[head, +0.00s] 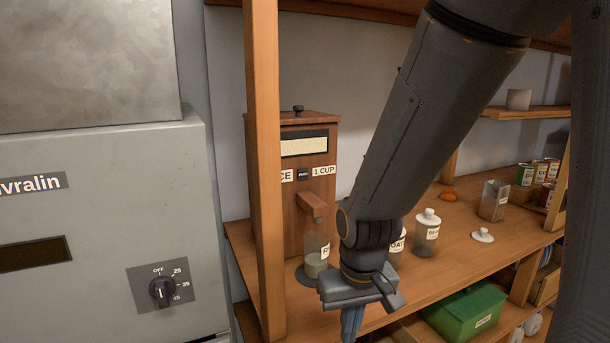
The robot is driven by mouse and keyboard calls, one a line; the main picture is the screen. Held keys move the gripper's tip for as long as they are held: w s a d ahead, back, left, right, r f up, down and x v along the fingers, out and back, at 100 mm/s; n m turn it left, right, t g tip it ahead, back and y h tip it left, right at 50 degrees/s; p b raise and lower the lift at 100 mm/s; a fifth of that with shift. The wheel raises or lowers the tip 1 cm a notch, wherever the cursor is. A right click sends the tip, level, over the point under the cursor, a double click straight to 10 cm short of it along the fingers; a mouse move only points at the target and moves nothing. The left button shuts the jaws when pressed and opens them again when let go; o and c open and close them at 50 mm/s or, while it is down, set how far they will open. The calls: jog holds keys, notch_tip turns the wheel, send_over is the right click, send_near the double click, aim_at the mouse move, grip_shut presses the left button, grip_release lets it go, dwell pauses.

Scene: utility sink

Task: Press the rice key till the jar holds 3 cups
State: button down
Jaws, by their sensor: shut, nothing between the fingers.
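The wooden rice dispenser (318,150) stands on the shelf, with a window of pale grain near its top. A small dark key (303,174) sits on its front between a partly hidden label and a "1 CUP" label. Below the spout (314,202) stands a clear jar (316,264) with a label starting with R. Pale contents show low in it; how many cups I cannot tell. My gripper (351,325) is shut and empty, pointing down, in front of the shelf edge, below and right of the jar. My arm covers part of the jar's right side.
A wooden post (264,170) stands close left of the dispenser and hides part of it. Labelled white-lidded jars (427,234), a loose lid (482,235) and an open container (494,201) stand to the right. A green box (465,312) is below.

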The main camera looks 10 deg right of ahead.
aim_at(303, 174)
jog(key=w+d+r+m+t, duration=0.1)
jog(key=w+r+m+t, duration=0.5)
jog(key=w+r, duration=1.5)
jog(key=shift+d+r+t+y, duration=0.15)
jog(key=shift+d+t+y, duration=0.2)
jog(key=shift+t, duration=0.35)
jog(key=shift+a, duration=0.1)
jog(key=shift+w+a+p, duration=0.3)
jog(key=shift+w+p, duration=0.25)
jog(key=shift+w, duration=0.9)
jog(key=shift+w+a+p, duration=0.25)
jog(key=shift+w+p, duration=0.3)
jog(key=shift+w, duration=0.85)
jog(key=shift+w+a+p, duration=0.3)
jog(key=shift+w+p, duration=0.25)
jog(key=shift+w, duration=0.9)
jog(key=shift+w+a, duration=0.1)
jog(key=shift+w, duration=0.3)
